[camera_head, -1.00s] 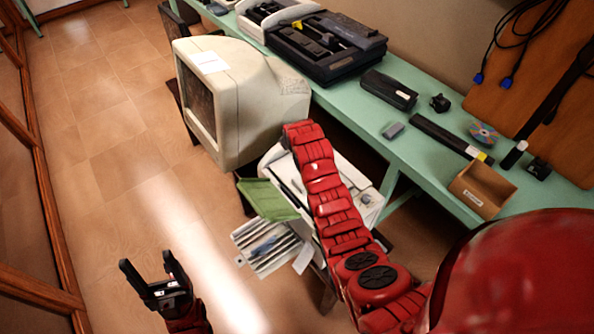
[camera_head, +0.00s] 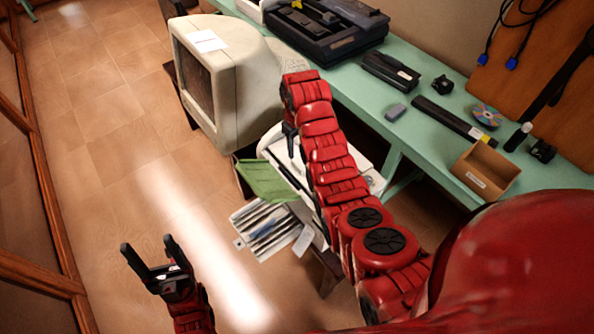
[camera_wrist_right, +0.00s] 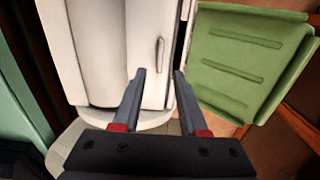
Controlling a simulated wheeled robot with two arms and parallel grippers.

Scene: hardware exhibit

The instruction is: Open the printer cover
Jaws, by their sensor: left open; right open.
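The white printer (camera_head: 272,146) stands below the bench edge, partly hidden by my right arm in the head view. Its green tray (camera_head: 268,183) sticks out at the left and also shows in the right wrist view (camera_wrist_right: 245,65). In the wrist view the printer's white cover (camera_wrist_right: 118,50) fills the middle and looks closed, with a small upright handle slot (camera_wrist_right: 160,53). My right gripper (camera_wrist_right: 160,75) is open and empty, its fingertips in front of the cover below that slot; contact cannot be told. My left gripper (camera_head: 147,244) is open and empty above the floor.
A beige monitor (camera_head: 222,85) stands beyond the printer. A tray of pens (camera_head: 262,226) lies below the green tray. Floor at the left is clear.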

